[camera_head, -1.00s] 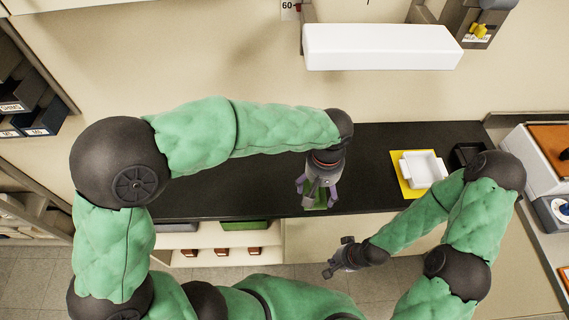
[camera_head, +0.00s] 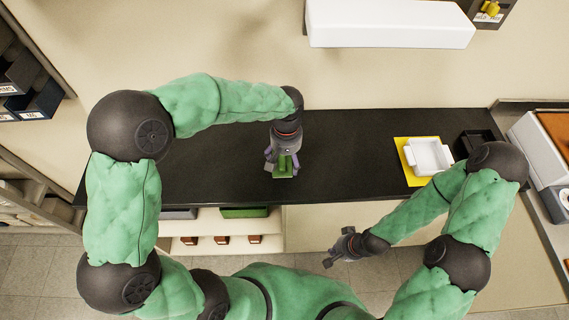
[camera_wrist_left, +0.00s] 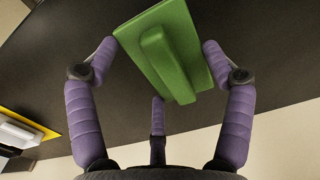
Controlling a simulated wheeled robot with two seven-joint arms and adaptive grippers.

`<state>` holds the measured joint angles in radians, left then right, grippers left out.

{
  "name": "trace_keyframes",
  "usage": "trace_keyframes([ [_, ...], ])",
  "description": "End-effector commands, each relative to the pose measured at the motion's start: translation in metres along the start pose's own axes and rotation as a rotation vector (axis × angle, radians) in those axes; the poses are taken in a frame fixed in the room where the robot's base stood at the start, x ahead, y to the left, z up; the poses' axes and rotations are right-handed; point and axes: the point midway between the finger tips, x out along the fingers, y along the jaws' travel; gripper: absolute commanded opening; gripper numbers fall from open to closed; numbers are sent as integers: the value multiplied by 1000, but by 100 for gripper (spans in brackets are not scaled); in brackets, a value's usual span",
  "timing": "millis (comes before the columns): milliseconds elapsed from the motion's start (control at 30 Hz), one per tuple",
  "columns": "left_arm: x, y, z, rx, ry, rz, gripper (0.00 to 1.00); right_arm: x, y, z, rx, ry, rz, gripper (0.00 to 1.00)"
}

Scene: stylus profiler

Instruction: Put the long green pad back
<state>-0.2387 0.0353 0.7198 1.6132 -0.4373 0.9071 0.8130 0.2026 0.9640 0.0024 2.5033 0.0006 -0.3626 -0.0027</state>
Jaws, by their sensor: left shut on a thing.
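A green pad (camera_wrist_left: 168,50) with a raised bar along its middle is in my left gripper (camera_head: 282,165). In the left wrist view the fingers of the left gripper (camera_wrist_left: 157,65) are around it, one at each side and a third below. In the head view the green pad (camera_head: 284,172) shows beneath the fingers, over the front part of the black counter. I cannot tell whether it touches the counter. My right gripper (camera_head: 338,252) is empty, fingers apart, in front of the counter.
The black counter (camera_head: 340,150) is clear around the left gripper. A white tray (camera_head: 429,156) on a yellow mat (camera_head: 404,150) and a black tray (camera_head: 470,142) stand at its right. Below the counter, a shelf holds a flat green item (camera_head: 245,212) and several brown blocks (camera_head: 221,240).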

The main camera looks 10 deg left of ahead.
Motion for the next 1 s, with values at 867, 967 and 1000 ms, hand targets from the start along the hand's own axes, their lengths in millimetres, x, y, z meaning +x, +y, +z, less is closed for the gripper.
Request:
trace_keyframes([
  [867,42,-4,-5,0,-1,0,100,11,4,0,0,0,0,0],
  [967,41,-4,-5,0,-1,0,100,11,4,0,0,0,0,0],
  [1000,41,-4,-5,-1,-1,0,100,11,4,0,0,0,0,0],
])
